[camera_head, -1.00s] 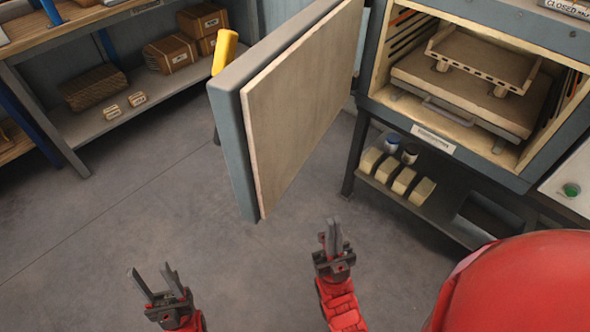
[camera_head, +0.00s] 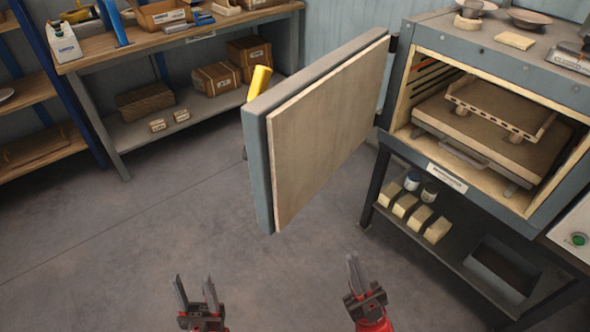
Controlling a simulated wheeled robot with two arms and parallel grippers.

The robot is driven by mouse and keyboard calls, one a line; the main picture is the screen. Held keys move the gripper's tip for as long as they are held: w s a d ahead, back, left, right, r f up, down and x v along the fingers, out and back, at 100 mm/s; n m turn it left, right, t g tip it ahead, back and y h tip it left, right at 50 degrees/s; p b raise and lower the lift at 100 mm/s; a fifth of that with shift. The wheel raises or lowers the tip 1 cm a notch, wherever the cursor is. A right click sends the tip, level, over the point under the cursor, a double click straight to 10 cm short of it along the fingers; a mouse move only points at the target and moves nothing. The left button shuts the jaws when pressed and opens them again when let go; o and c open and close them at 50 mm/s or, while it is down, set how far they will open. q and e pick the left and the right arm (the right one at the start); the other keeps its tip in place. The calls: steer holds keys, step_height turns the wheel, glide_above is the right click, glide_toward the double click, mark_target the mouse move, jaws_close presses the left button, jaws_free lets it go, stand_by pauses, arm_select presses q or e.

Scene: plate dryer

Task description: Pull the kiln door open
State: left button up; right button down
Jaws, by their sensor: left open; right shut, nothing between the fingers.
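The kiln door (camera_head: 325,140) stands wide open, swung out to the left of the kiln (camera_head: 432,110) on its right-edge hinge. Its pale inner panel faces right. A yellow handle (camera_head: 259,82) shows past the door's outer left side. Inside the kiln chamber sit a shelf slab (camera_head: 480,138) and a slotted rack (camera_head: 500,108). My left gripper (camera_head: 196,292) is open and empty, low in the view, below and left of the door. My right gripper (camera_head: 355,274) is shut and empty, below and right of the door. Neither touches the door.
A shelf bench (camera_head: 110,130) with boxes stands at the back left. The kiln stand's lower shelf (camera_head: 455,245) holds several pale blocks and two small jars. A green button (camera_head: 578,239) is at the right edge. The grey floor (camera_head: 160,215) is clear around my grippers.

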steer(key=w+a+r+g+h+p, duration=0.1)
steer(key=w+a+r+g+p, duration=0.15)
steer(key=w+g+p, duration=0.45)
steer(key=m+g+h+p, duration=0.3)
steer(key=g+h+p, duration=0.2)
steer(key=p, duration=0.4)
glide_toward(283, 172)
steer(key=p+x, duration=0.1)
steer(key=x, duration=0.1)
steer(key=p+x, duration=0.2)
steer(key=x, duration=0.1)
steer(key=shift+w+a+r+p, duration=0.1)
steer(key=shift+a+r+p, duration=0.1)
steer(key=shift+a+p, duration=0.1)
steer(key=shift+w+a+f, duration=0.2)
steer(key=shift+w+a, duration=0.15)
steer(key=shift+a, duration=0.15)
steer(key=shift+w, duration=0.1)
steer(key=w+a+m+t+h+b, duration=0.2)
steer(key=w+a+t+h+b, duration=0.1)
steer(key=w+a, duration=0.7)
steer(key=shift+a+m+h+b, duration=0.3)
steer(key=shift+a+m, duration=0.05)
steer(key=shift+m, duration=0.05)
steer(key=shift+d, duration=0.1)
